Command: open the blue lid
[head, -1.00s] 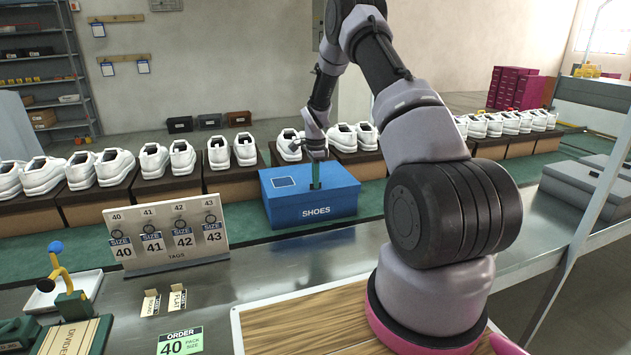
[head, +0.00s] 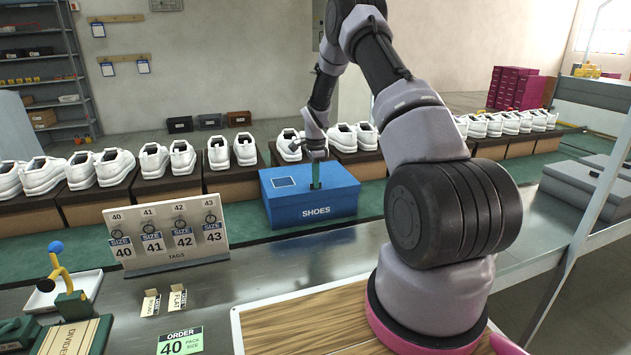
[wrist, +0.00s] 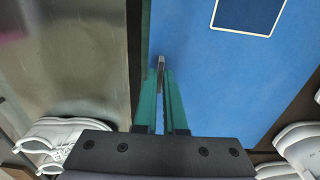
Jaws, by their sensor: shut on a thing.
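The blue lid (head: 336,177) lies flat on the blue box marked SHOES (head: 330,210), and no gap shows between them. The lid also fills much of the wrist view (wrist: 220,80), with a white-outlined square on its top. My gripper (head: 315,183) points down at the lid from above. In the wrist view my gripper (wrist: 162,72) has its teal fingers shut on a small grey tab (wrist: 161,62) near the lid's edge. The fingers hide part of the tab.
White shoes (head: 115,165) stand in a row on brown boxes behind the blue box. A tag stand (head: 165,256) is to its left on the steel bench (head: 250,285). An order card (head: 180,343) lies in front. The bench is bare just before the blue box.

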